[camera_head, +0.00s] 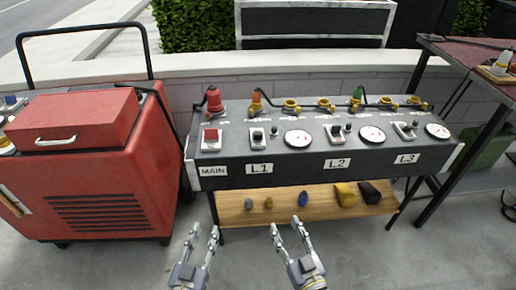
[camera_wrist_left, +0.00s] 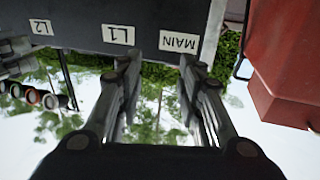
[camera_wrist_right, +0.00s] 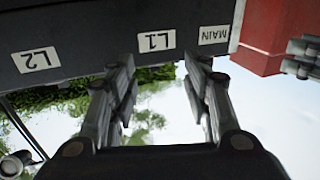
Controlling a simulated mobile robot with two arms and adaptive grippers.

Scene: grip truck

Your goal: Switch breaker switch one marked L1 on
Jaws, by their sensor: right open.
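The breaker panel (camera_head: 225,171) is a dark sloped console with labels MAIN, L1, L2 and L3 along its front. The L1 breaker switch (camera_head: 257,138) sits on a light plate above the L1 label (camera_head: 260,169); its lever position is too small to tell. My left gripper (camera_head: 204,229) is open and empty, in front of and below the panel. My right gripper (camera_head: 285,224) is also open and empty, to its right and apart from the panel. The L1 label shows upside down in the left wrist view (camera_wrist_left: 118,35) and right wrist view (camera_wrist_right: 156,40); the switch is hidden there.
A red generator cart (camera_head: 100,170) stands left of the panel. A main switch (camera_head: 211,138), round gauges (camera_head: 298,138) and yellow sockets (camera_head: 291,105) crowd the panel top. A wooden shelf (camera_head: 320,204) below holds small items. A dark-legged table (camera_head: 470,135) stands right.

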